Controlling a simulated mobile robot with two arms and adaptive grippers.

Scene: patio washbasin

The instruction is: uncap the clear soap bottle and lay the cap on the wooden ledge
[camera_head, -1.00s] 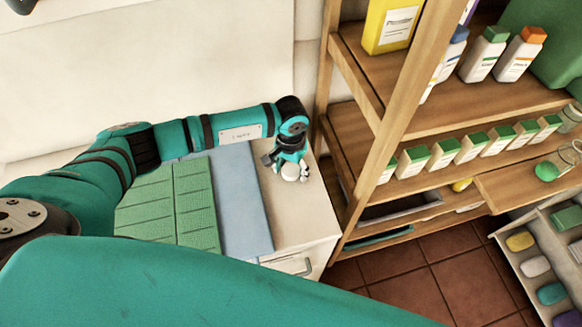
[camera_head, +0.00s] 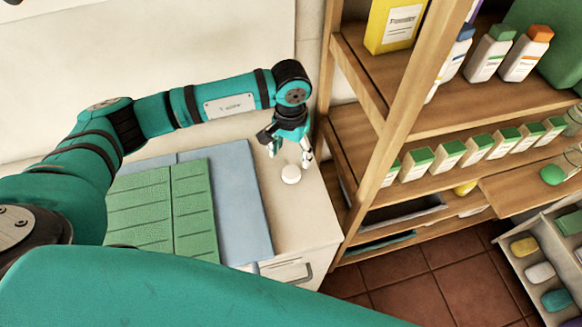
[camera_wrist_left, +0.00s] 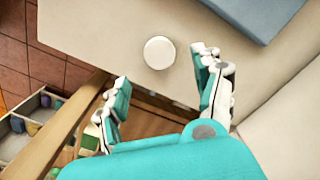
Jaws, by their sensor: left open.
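A small round white piece (camera_head: 291,174), like a cap, rests on the pale cabinet top (camera_head: 300,215). It also shows from above in the left wrist view (camera_wrist_left: 159,52). My left gripper (camera_head: 290,158) is open and empty just above and behind it, its fingers spread and apart from it. A clear container with a round green end (camera_head: 553,174) lies at the right edge on a wooden board (camera_head: 515,195). It is partly cut off, and I cannot tell whether it is the soap bottle. My right gripper is not in view.
A wooden shelf unit (camera_head: 395,130) stands right of the cabinet, holding white bottles (camera_head: 490,52) and a row of green-topped boxes (camera_head: 447,158). A green mat (camera_head: 140,205) and a blue mat (camera_head: 238,200) lie left of the white piece. A sectioned tray (camera_head: 540,270) is at lower right.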

